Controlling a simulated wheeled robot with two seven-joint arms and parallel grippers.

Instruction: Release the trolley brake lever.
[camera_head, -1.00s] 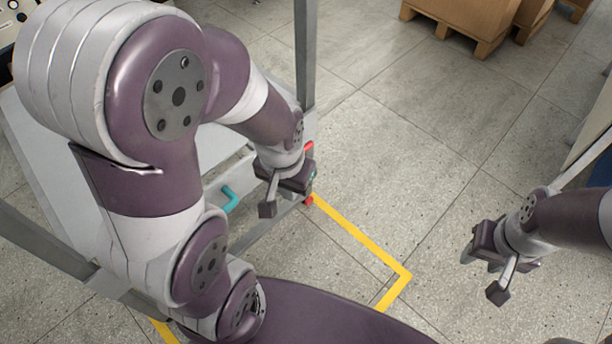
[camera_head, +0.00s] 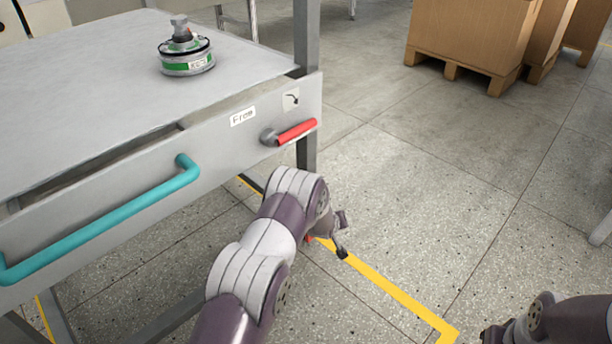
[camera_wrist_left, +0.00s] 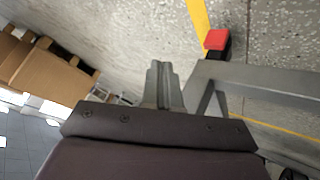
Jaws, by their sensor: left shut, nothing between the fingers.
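The grey trolley (camera_head: 110,150) stands at the left, with a red-gripped lever (camera_head: 297,132) on its front panel. The lever points right and slightly up, beside a curved-arrow sign and a small label. My left gripper (camera_head: 341,250) is below and right of this lever, low by the trolley's leg. In the left wrist view its fingers (camera_wrist_left: 163,86) are together and empty. A red-ended part (camera_wrist_left: 216,39) is close by there, apart from the fingers; a little red also shows behind my arm in the head view. My right gripper (camera_head: 492,335) is partly hidden at the lower edge.
A teal handle (camera_head: 110,220) runs along the trolley front. A round green-and-grey motor (camera_head: 187,55) sits on the trolley top. Yellow floor tape (camera_head: 395,292) runs right of my left gripper. Cardboard boxes (camera_head: 470,35) on pallets stand at the back; the floor between is clear.

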